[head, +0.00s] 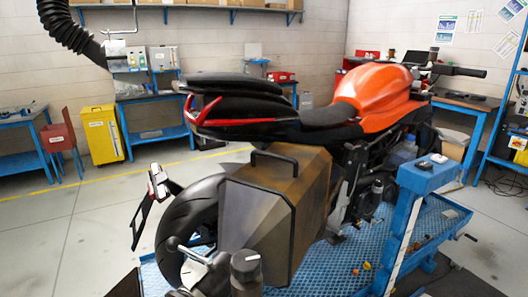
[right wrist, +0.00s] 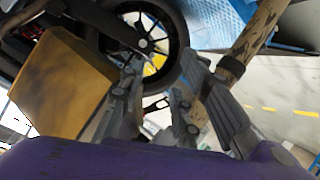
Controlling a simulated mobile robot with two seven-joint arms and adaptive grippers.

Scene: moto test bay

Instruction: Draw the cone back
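I cannot make out a clear cone in either view. A black ribbed hose (head: 70,26) hangs at the upper left of the head view and ends in a grey fitting (head: 117,55). The orange and black motorcycle (head: 372,92) stands mid-view, with a brown-grey faceted case (head: 285,190) with a black handle at its rear. In the right wrist view, my right gripper (right wrist: 160,75) has its grey fingers apart, with nothing visibly held between them. The motorcycle wheel (right wrist: 178,22) shows behind them. I cannot identify my left gripper in either view.
The motorcycle is over a blue perforated platform (head: 335,268), with a blue post (head: 405,225) at right. A yellow cabinet (head: 103,135) and blue benches line the back wall. A brown mottled tube (right wrist: 258,30) crosses the upper right of the wrist view. The left floor is clear.

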